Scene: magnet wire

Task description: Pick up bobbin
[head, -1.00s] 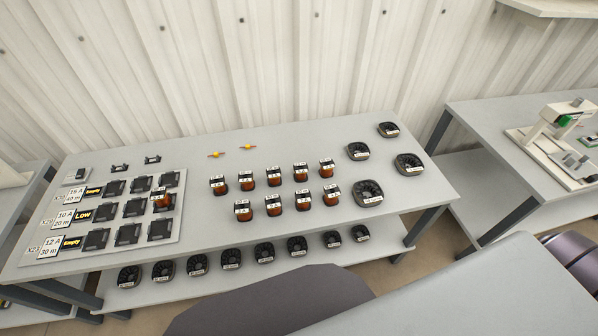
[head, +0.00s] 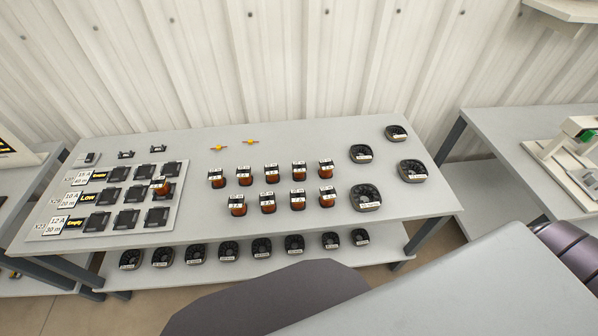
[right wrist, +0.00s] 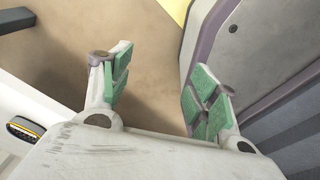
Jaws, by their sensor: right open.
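Several copper-wound bobbins with black flanges stand upright in two rows on the grey table, one of them at the front left (head: 237,205) and one at the back right (head: 326,169). One more bobbin (head: 161,186) sits on the labelled board (head: 170,222) at the left, in the middle row of black holders. My right gripper (right wrist: 158,95) shows in the right wrist view, open and empty, with green pads apart, above brown floor and away from the bobbins. My left gripper is not in view.
Black round spools stand on the table's right part (head: 366,197) and along the lower shelf (head: 228,251). Two small orange-and-yellow parts (head: 250,142) lie at the back. Another table (head: 500,135) with a white machine (head: 572,160) stands at the right. The table (head: 300,228) is bare in front of the bobbins.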

